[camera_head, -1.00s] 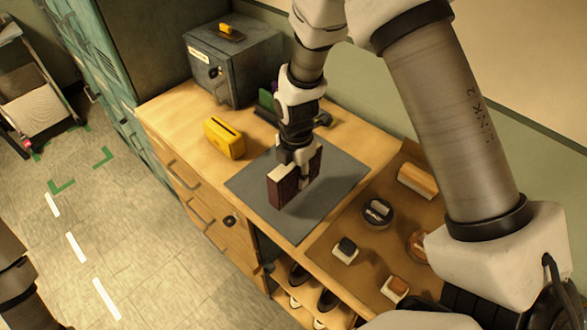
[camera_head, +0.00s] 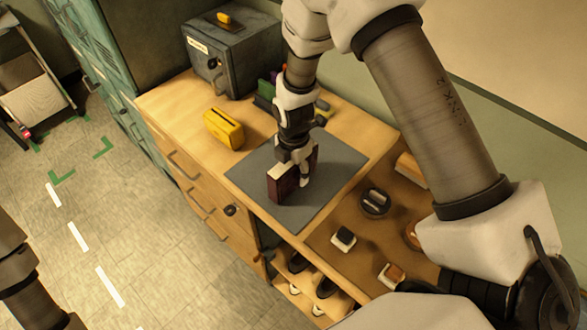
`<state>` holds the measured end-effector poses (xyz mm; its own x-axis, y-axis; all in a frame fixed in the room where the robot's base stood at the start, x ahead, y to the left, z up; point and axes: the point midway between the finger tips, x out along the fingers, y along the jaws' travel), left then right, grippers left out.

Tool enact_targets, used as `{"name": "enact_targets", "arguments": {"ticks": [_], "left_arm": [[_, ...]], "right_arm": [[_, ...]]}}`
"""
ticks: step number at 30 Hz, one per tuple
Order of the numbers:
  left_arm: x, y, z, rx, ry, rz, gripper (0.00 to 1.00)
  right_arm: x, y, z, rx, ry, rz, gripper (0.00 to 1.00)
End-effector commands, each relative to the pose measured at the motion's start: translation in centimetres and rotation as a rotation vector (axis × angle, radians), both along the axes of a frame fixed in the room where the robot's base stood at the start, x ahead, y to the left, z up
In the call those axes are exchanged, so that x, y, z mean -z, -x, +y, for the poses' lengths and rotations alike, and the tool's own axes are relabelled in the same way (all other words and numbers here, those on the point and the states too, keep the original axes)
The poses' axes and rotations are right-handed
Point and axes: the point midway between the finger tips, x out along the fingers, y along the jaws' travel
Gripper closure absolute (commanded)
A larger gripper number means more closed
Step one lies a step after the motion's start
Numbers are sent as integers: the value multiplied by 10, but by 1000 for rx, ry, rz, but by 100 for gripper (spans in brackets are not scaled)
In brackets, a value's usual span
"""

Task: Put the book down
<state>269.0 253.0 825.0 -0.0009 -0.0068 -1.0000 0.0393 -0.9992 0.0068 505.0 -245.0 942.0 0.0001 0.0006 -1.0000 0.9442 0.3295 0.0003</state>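The book (camera_head: 281,188) is dark maroon with a pale page edge on top. It stands upright on or just over the grey mat (camera_head: 330,176) on the wooden cabinet top; I cannot tell if its lower edge touches. My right gripper (camera_head: 298,173) comes down from above and is shut on the book, with one finger showing against its right side. The other finger is mostly hidden. My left gripper is out of view; only part of my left arm shows at the lower left.
A yellow slotted box (camera_head: 223,129) stands left of the mat, and a grey metal box (camera_head: 235,62) is at the back. A brown tray area with brushes (camera_head: 343,239) and a round tin (camera_head: 375,203) lies to the right. Shoes (camera_head: 326,287) sit on shelves below.

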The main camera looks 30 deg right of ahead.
Motion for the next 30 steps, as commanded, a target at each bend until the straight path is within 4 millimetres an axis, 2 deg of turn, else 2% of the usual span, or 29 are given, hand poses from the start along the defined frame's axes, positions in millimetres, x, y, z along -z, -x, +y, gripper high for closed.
{"name": "enact_targets", "arguments": {"ticks": [4, 7, 15, 19, 24, 30], "left_arm": [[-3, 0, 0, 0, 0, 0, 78], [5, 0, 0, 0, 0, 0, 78], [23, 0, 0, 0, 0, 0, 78], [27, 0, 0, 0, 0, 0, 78], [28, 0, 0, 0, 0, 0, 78], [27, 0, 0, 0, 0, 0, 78]], "right_arm": [[-6, 0, 0, 0, 0, -1, 39], [-17, -1, 0, 0, 0, -4, 39], [-85, -1, 0, 1, 0, -6, 39], [-111, -1, 0, 1, 0, -4, 39], [-124, 0, 0, 0, 0, 0, 39], [-124, 0, 0, 0, 0, 1, 39]]}}
